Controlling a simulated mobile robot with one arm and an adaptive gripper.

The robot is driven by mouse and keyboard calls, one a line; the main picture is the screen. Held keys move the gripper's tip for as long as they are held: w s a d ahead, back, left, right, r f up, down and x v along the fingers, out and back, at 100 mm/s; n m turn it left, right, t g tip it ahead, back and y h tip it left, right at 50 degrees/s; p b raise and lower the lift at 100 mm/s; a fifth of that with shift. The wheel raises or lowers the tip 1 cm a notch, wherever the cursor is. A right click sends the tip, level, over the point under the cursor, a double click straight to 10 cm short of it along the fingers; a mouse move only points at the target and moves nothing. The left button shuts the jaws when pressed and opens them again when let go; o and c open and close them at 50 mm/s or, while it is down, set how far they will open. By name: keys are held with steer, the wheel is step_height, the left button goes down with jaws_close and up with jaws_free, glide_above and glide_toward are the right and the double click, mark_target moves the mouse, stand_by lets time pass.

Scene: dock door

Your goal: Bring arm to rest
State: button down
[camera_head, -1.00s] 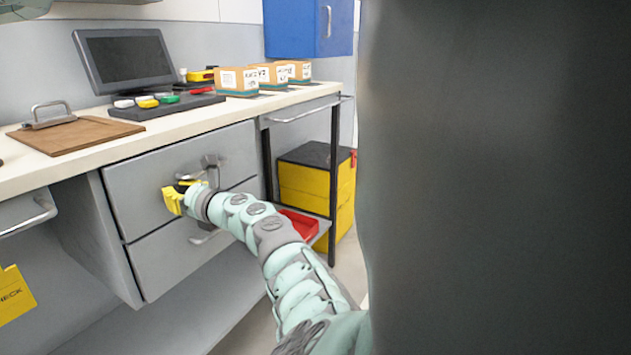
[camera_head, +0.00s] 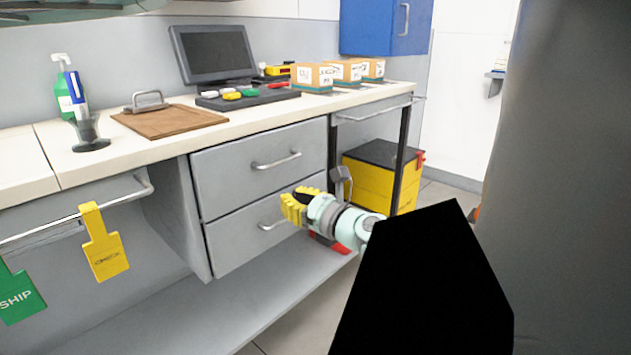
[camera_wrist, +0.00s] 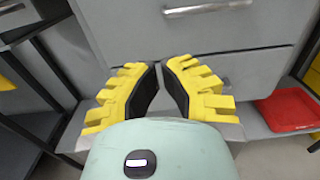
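My gripper (camera_wrist: 159,68) has yellow toothed fingers with black inner pads. In the wrist view the fingers lean toward each other, and a narrow gap shows between the tips with nothing held in it. In the head view my gripper (camera_head: 296,205) is in front of the grey drawer unit, around the level of the lower drawer (camera_head: 235,243). A black block shape covers part of my arm there. Both the upper drawer (camera_head: 225,170) and the lower drawer look shut. The wrist view shows a drawer handle (camera_wrist: 208,8) beyond the fingertips, apart from them.
The workbench (camera_head: 160,150) holds a clipboard (camera_head: 170,120), a monitor (camera_head: 213,55) and several small boxes (camera_head: 312,78). A yellow tag (camera_head: 104,250) and a green tag (camera_head: 18,293) hang from the left rail. A red tray (camera_wrist: 288,110) is near my gripper. A yellow crate (camera_head: 370,183) stands under the bench.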

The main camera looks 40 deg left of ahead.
steer(key=shift+s+d, duration=0.1)
steer(key=shift+d, duration=0.25)
